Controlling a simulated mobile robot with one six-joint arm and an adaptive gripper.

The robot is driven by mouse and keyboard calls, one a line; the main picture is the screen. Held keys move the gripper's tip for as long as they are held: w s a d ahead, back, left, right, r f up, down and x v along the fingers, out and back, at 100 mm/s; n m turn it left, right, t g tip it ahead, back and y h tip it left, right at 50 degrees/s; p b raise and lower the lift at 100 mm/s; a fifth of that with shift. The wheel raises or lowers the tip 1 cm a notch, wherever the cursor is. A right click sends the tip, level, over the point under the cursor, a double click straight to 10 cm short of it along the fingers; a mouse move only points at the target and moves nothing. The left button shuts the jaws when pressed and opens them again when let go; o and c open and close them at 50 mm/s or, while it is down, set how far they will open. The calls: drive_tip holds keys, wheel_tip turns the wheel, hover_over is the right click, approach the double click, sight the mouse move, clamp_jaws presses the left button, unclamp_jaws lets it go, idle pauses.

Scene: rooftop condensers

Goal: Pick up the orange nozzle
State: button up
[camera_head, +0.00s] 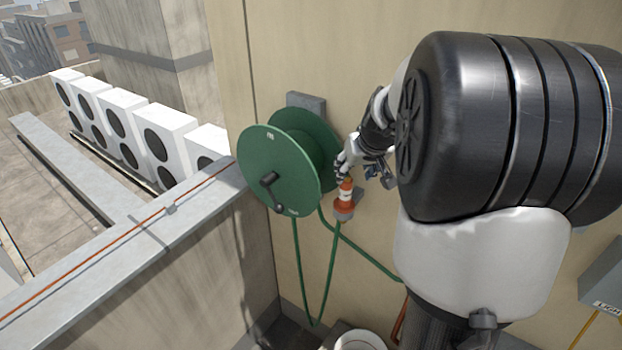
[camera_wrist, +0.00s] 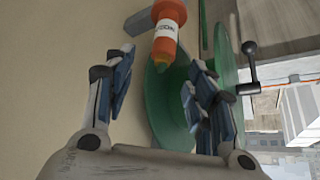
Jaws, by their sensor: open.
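The orange nozzle (camera_head: 346,191) has a white label band and stands roughly upright beside the green hose reel, in front of the tan wall. In the wrist view the nozzle (camera_wrist: 166,34) is at the top centre, its narrow tip pointing towards my palm. My gripper (camera_head: 363,171) is just above the nozzle in the head view, close to its top. In the wrist view my gripper (camera_wrist: 160,78) is open, with the nozzle's tip showing between the finger ends. I cannot tell whether a finger touches it.
The green hose reel (camera_head: 257,165) with a black crank is close on the left of the nozzle. A green hose (camera_head: 333,262) hangs below. A concrete parapet (camera_head: 135,240) runs to the left, with white condensers (camera_head: 118,110) beyond. A grey box (camera_head: 603,280) is at the right.

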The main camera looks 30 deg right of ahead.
sight(347, 180)
drive_tip(key=x, duration=0.2)
drive_tip(key=shift+w+d+f, duration=0.1)
drive_tip(key=shift+w+f, duration=0.15)
drive_tip(key=shift+f, duration=0.05)
drive_tip(key=x, duration=0.5)
drive_tip(key=shift+f, duration=0.15)
drive_tip(key=shift+s+a, duration=0.1)
drive_tip(key=shift+a, duration=0.15)
drive_tip(key=shift+c, duration=0.6)
clamp_jaws()
